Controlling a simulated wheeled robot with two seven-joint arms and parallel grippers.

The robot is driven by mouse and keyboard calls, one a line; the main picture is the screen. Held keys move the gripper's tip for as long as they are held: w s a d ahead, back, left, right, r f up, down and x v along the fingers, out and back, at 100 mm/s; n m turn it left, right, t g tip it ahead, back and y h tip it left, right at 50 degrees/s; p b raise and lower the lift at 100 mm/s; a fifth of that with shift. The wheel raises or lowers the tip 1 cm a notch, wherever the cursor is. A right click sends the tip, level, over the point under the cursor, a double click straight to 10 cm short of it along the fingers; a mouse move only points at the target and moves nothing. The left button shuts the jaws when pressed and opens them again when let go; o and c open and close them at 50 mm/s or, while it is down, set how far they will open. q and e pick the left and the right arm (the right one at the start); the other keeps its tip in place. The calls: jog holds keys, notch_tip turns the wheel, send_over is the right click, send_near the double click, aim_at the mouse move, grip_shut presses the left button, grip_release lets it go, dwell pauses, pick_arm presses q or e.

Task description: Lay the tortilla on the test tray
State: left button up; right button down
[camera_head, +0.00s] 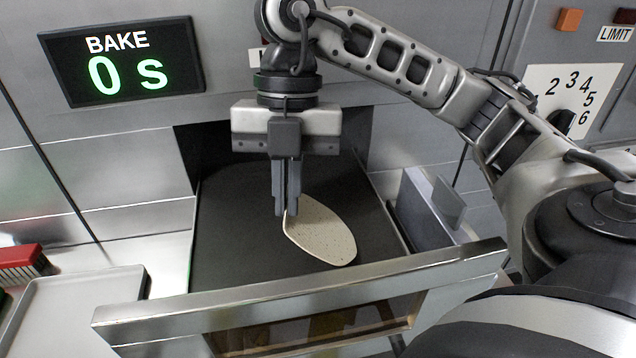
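The tortilla (322,234) is a pale, speckled flat disc. It is at the oven's mouth, over the dark oven floor (230,250), and looks tilted. My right gripper (286,212) points down from above, with its fingers close together at the tortilla's upper left edge. The fingers appear shut on that edge; the exact contact is partly hidden. A light grey tray (75,312), which looks like the test tray, lies at the lower left. It is bare where it shows and is cut off by the picture edge. My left gripper is not in view.
A metal-framed front panel with a window (300,290) crosses below the tortilla. A red brush (22,262) lies behind the tray. A display (122,62) reads "BAKE 0 s". A grey upright block (425,210) stands to the right. A numbered dial (562,122) is at the right.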

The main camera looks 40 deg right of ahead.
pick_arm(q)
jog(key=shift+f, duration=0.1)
pick_arm(e)
jog(key=c, duration=1.8)
grip_release()
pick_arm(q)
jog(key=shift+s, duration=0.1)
pick_arm(e)
jog(key=shift+r, duration=0.1)
